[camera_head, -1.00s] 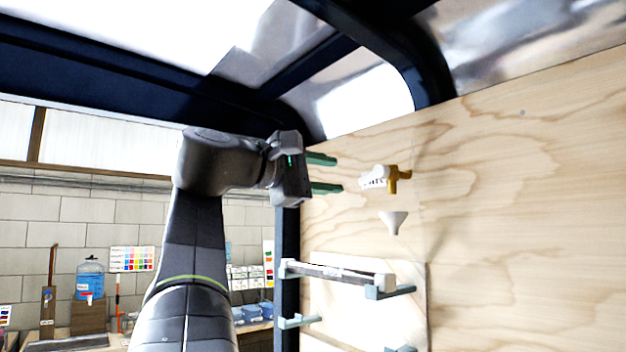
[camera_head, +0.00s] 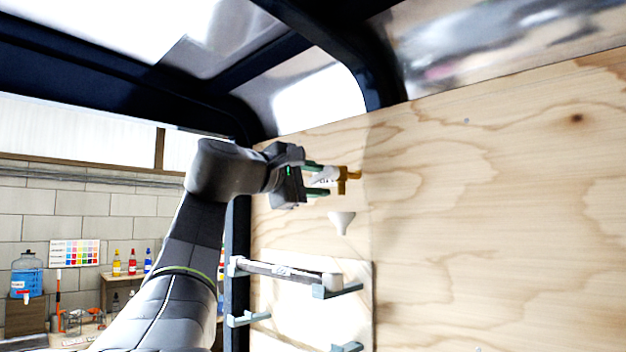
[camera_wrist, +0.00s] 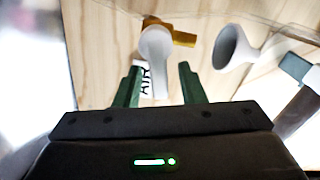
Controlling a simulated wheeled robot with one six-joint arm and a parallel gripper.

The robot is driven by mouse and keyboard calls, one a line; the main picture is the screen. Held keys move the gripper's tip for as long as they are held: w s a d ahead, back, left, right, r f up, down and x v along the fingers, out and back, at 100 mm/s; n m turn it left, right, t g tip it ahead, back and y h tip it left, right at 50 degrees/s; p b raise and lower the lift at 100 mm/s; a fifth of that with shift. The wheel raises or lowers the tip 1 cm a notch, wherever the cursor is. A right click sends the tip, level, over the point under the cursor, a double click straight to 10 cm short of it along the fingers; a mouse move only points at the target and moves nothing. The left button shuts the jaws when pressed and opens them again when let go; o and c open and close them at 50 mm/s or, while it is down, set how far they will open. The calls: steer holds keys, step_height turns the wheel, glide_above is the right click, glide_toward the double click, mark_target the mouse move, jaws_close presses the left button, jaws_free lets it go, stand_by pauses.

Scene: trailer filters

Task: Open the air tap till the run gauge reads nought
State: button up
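The air tap has a brass body (camera_head: 346,182) on the plywood wall and a white lever (camera_head: 325,176) pointing toward my gripper. In the wrist view, the brass body (camera_wrist: 180,36) is at the top and the lever (camera_wrist: 157,48) comes down toward my fingers, with a label reading AIR (camera_wrist: 145,80) beside it. My gripper (camera_head: 318,180) is open, its green fingers apart at the lever's end; it also shows in the wrist view (camera_wrist: 160,88). The lever's end lies between or just before the fingertips; contact is not clear. No readable gauge dial is in view.
A white funnel (camera_head: 341,222) is on the wall just below the tap; it is also right of the tap in the wrist view (camera_wrist: 230,46). Below it a long bar-like part (camera_head: 285,271) rests on grey brackets. The wall to the right is bare.

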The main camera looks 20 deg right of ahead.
jaws_close()
steer(key=shift+s+n+p, duration=0.15)
steer(key=shift+n+p, duration=0.65)
steer(key=shift+f+n+p, duration=0.35)
steer(key=shift+f+n, duration=0.15)
steer(key=shift+n, duration=0.3)
jaws_free()
